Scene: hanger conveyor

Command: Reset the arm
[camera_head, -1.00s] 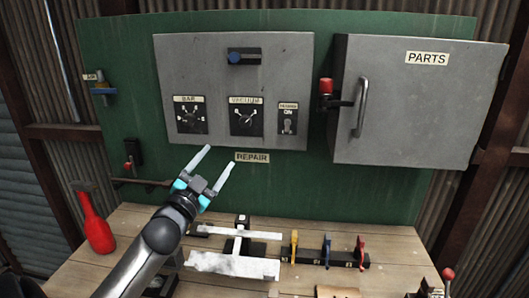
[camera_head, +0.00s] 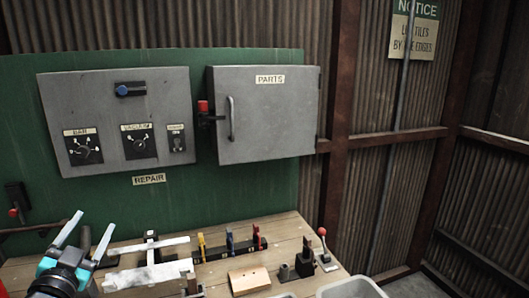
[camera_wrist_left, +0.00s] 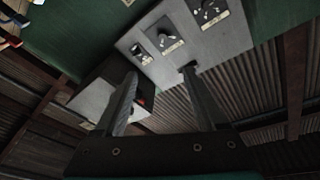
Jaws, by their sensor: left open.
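My left gripper (camera_head: 82,240) is at the lower left of the head view, with its fingers spread and nothing between them. It is in front of the green board (camera_head: 240,190), left of the white-topped fixture on the bench. In the left wrist view its two dark fingers (camera_wrist_left: 158,92) stand apart, with the grey control panel and the parts cabinet beyond them, seen tilted. My right gripper is not in view.
The wooden bench (camera_head: 215,266) holds a white-topped fixture (camera_head: 148,274), a rack of coloured clamps (camera_head: 229,245), a wooden block (camera_head: 250,280), a red-knobbed lever (camera_head: 324,250) and a grey bin (camera_head: 352,288). The grey control panel (camera_head: 105,95) and PARTS cabinet (camera_head: 270,125) hang above.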

